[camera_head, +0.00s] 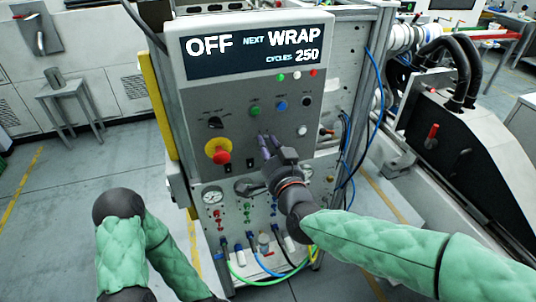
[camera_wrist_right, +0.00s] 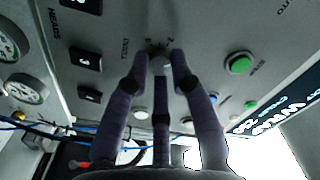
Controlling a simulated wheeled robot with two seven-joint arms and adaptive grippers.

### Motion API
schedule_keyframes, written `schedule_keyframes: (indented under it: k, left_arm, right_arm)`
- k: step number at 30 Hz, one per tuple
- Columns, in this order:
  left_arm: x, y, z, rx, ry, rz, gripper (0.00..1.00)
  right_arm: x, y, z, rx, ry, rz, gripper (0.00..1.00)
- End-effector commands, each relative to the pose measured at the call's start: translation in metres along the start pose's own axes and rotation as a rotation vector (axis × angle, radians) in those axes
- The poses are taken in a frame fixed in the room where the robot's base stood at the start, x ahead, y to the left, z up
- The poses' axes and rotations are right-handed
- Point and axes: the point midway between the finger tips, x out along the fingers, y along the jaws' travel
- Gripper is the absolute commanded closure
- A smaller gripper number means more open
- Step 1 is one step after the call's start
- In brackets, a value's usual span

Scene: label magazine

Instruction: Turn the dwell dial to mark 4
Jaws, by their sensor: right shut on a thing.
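The control panel (camera_head: 240,105) stands upright in front of me. My right gripper (camera_head: 268,143) reaches its lower middle, its purple-grey fingers against the panel face. In the head view the fingers hide the dial. My left gripper is out of view; only my left arm shows.
The display (camera_head: 255,50) reads OFF, NEXT WRAP, CYCLES 250. A red emergency stop (camera_head: 218,151) on yellow and a black selector (camera_head: 215,122) sit left of my right gripper. A green button (camera_wrist_right: 238,64) is near the fingers. Gauges (camera_head: 212,196) and hoses lie below.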

Motion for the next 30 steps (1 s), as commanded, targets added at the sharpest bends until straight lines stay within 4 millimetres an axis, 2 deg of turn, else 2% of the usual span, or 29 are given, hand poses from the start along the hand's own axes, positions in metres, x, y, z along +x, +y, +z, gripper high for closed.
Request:
schedule_keyframes:
  k: [1,9,27,28,30]
  left_arm:
    - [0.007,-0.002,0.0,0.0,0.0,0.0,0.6]
    - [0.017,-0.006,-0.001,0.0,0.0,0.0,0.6]
    - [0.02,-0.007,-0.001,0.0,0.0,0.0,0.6]
    - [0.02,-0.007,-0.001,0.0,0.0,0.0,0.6]
    - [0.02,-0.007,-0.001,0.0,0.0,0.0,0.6]
  right_arm:
    - [0.0,0.002,0.004,0.029,-0.003,0.0,1.0]
    - [0.0,0.002,0.003,0.143,-0.004,0.002,1.0]
    - [0.0,0.001,0.002,0.18,-0.004,0.002,1.0]
    - [0.0,0.001,0.002,0.179,-0.004,0.002,0.7]
    - [0.0,0.001,0.002,0.179,-0.004,0.002,0.52]
